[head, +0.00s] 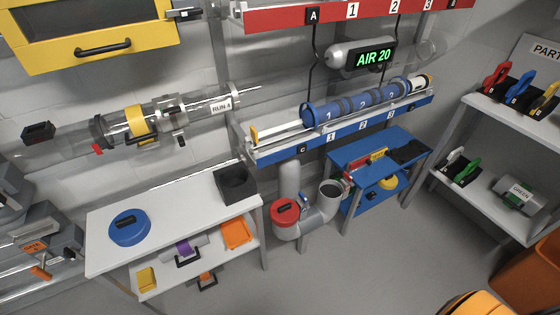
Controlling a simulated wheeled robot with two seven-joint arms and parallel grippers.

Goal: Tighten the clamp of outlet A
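Neither of my grippers shows in the head view. Whether any clamp is tight cannot be seen.
A white table (180,205) holds a blue round lid (129,228) and a black box (235,184). A blue tube assembly (365,103) lies on the wall rail. A red-capped grey pipe (285,212) stands near a blue cart (370,150). Grey floor is open at centre.

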